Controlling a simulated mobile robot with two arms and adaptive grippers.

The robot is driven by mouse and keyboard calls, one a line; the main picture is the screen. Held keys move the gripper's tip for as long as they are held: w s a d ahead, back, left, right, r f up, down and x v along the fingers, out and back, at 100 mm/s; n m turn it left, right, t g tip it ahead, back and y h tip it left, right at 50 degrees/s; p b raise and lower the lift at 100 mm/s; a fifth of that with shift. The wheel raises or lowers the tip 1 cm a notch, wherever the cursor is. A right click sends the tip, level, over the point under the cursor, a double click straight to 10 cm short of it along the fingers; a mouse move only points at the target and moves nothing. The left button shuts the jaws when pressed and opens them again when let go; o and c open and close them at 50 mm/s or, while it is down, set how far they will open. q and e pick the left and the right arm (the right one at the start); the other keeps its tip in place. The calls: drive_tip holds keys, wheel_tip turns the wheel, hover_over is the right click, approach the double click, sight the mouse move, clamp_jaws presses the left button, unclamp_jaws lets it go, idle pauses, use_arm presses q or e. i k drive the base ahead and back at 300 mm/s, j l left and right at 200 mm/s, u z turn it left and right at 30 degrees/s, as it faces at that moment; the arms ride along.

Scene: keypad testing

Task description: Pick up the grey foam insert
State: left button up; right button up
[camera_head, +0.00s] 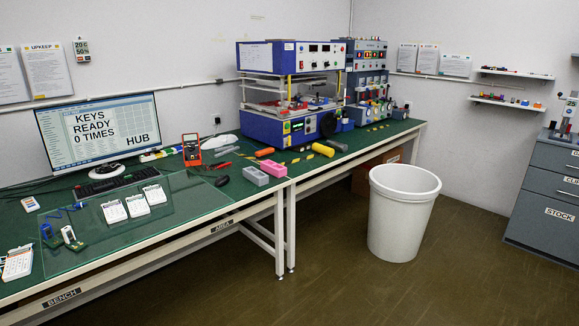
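A small light grey block (255,176), which looks like the grey foam insert, lies on the green bench top near its front edge, by the seam between the two benches. A pink block (273,168) of similar size sits just behind it to the right, very close to it or touching. The grey block's top and front are visible and nothing covers it. Neither of my grippers shows in this view.
A glass sheet (130,246) with white keypads covers the left bench. A dark rounded object (221,181) lies left of the grey block. A multimeter (191,150) and test machine (290,126) stand behind. A white bin (402,220) stands on the open floor.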

sight(252, 172)
drive_tip(key=i, duration=1.25)
drive_tip(key=i+j+z, duration=0.1)
drive_tip(key=i, duration=1.1)
